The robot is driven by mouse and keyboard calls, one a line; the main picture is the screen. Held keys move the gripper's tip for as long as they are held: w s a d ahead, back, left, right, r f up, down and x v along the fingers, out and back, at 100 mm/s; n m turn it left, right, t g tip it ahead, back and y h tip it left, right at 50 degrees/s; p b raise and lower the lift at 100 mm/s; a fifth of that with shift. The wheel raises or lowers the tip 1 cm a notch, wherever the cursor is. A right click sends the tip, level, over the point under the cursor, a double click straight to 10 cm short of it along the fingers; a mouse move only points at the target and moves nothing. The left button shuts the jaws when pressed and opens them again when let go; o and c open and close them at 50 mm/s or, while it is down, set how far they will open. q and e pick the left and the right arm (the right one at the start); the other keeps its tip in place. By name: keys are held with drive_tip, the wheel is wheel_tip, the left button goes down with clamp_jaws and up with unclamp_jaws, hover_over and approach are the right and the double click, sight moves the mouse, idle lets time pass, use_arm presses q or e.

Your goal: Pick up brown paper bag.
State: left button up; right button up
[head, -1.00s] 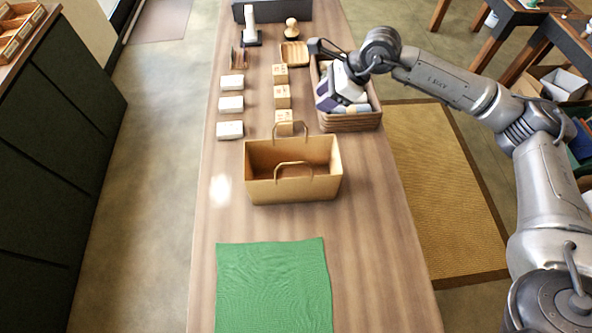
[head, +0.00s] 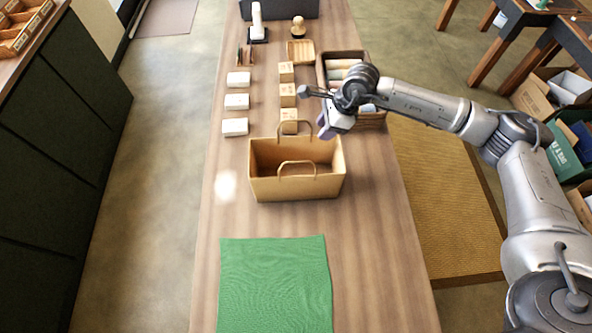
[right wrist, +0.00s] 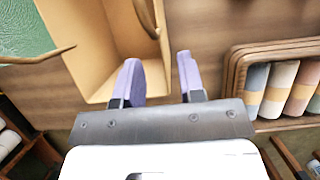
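The brown paper bag (head: 296,185) stands upright and open on the wooden table in the head view, with two loop handles and nothing visible inside. It also shows in the right wrist view (right wrist: 100,50), close beyond my fingers. My right gripper (head: 328,128) is by the bag's far right corner. In the right wrist view its two purple fingers (right wrist: 160,78) stand apart with nothing between them, so it is open. The fingers are near the bag's rim; I cannot tell whether they touch it. My left gripper is not in view.
A basket (head: 372,118) with rolled cloths is behind the bag to the right. Small kraft boxes (head: 288,95) and white boxes (head: 236,102) stand in columns behind it. A green cloth (head: 275,285) lies in front. The table left of the bag is clear.

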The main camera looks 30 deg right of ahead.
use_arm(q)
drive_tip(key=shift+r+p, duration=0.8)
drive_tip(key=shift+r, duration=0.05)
use_arm(e)
drive_tip(key=x, duration=0.3)
drive_tip(key=shift+w+a+f, duration=0.1)
drive_tip(key=shift+f, duration=0.2)
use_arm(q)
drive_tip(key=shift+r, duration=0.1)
use_arm(e)
drive_tip(key=shift+w+a+f, duration=0.15)
drive_tip(key=shift+f, duration=0.5)
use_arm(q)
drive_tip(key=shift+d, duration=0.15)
use_arm(e)
drive_tip(key=shift+f, duration=0.15)
drive_tip(key=shift+c, duration=0.4)
drive_tip(key=c, duration=0.6)
